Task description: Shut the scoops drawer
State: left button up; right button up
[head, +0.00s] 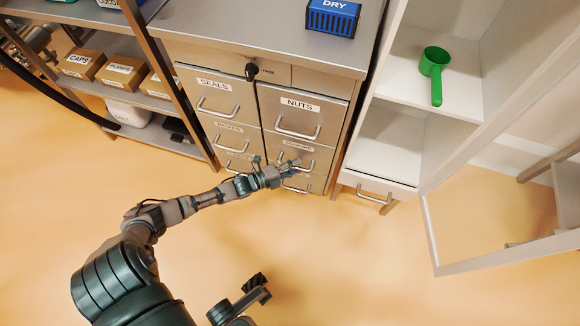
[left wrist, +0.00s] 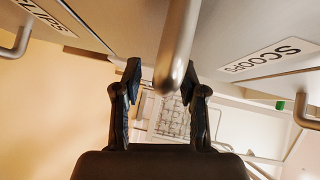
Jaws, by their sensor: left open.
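The scoops drawer is in the right column of the grey cabinet, and a small blurred label that seems to be its own (head: 297,145) shows in the head view below the NUTS drawer. In the left wrist view the SCOOPS label (left wrist: 272,57) is at the right, on a grey front. My left gripper (head: 287,169) is in front of the lower right drawers and hides part of them. In the left wrist view my left gripper (left wrist: 163,80) is open, with a metal bar handle (left wrist: 178,50) between its fingers. I cannot tell whether it touches, or how far the drawer stands out.
The NUTS drawer (head: 299,115) and SEALS drawer (head: 216,95) look shut. A white shelf unit with a green scoop (head: 435,70) stands right of the cabinet, with its glass door (head: 500,195) swung out. The floor in front is clear.

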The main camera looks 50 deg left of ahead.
pick_arm(q)
jog(key=v, duration=1.1)
jog(key=shift+s, duration=0.35)
jog(key=shift+d+r, duration=0.1)
jog(key=shift+r, duration=0.05)
